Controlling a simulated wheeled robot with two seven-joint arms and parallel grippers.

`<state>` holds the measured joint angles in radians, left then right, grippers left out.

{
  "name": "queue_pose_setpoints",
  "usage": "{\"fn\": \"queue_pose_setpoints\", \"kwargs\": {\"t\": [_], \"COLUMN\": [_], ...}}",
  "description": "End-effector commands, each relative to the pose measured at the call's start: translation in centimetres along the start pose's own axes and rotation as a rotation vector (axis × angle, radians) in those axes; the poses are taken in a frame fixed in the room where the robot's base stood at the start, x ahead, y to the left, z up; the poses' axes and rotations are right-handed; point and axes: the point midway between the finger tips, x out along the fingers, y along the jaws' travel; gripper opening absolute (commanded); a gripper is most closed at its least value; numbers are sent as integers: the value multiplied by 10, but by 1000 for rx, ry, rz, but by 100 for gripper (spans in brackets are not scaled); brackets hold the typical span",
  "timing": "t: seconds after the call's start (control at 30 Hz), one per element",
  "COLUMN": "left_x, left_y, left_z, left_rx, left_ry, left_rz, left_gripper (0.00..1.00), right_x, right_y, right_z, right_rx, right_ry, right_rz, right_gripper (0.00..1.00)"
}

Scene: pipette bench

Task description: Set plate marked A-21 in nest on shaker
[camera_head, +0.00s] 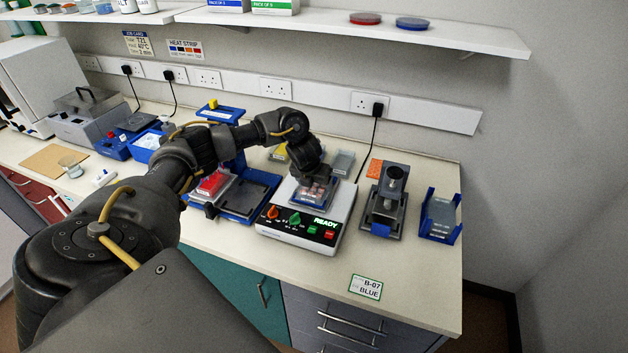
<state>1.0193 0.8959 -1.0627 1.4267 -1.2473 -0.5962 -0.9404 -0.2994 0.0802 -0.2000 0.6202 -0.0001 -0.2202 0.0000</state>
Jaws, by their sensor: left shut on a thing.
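The shaker (299,225) is a white box on the bench with orange and green knobs, red and green buttons and a lit READY display. A clear plate (312,196) with pinkish contents and a blue lower edge is at the top of the shaker. My left gripper (316,184) reaches over it from behind and is shut on this plate. The gripper and wrist cover its rear part. I cannot read a marking on the plate, nor tell whether it is seated in the nest or just above it. My right gripper is not in view.
Left of the shaker is a blue device (251,201) with a red rack (212,184). To the right stand a grey metal device (387,200) and a blue holder (440,216) with plates. Other plates (343,163) lie behind the shaker. A B-07 BLUE card (366,287) lies at the front, with clear bench around it.

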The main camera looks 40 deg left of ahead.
Motion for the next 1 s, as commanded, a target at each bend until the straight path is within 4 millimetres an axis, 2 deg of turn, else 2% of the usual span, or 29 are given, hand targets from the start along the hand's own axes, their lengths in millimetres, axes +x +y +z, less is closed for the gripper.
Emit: {"fn": "queue_pose_setpoints", "kwargs": {"t": [0.27, 0.3, 0.43, 0.83, 1.0], "left_x": [4, 3, 3, -4, -33], "left_y": [0, 0, 0, -1, -1], "left_z": [-2, -1, -1, 0, 1], "left_rx": [0, 0, 0, 1, 3], "left_ry": [0, 0, 0, -2, -5], "left_rz": [-1, -1, -1, -3, -5], "left_gripper": [55, 81, 98, 99, 99], "right_x": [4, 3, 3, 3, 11], "right_y": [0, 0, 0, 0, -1], "right_z": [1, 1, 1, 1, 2], "right_rx": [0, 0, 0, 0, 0], "right_ry": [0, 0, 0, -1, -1], "right_rz": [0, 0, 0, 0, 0], "right_gripper": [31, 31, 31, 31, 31]}}
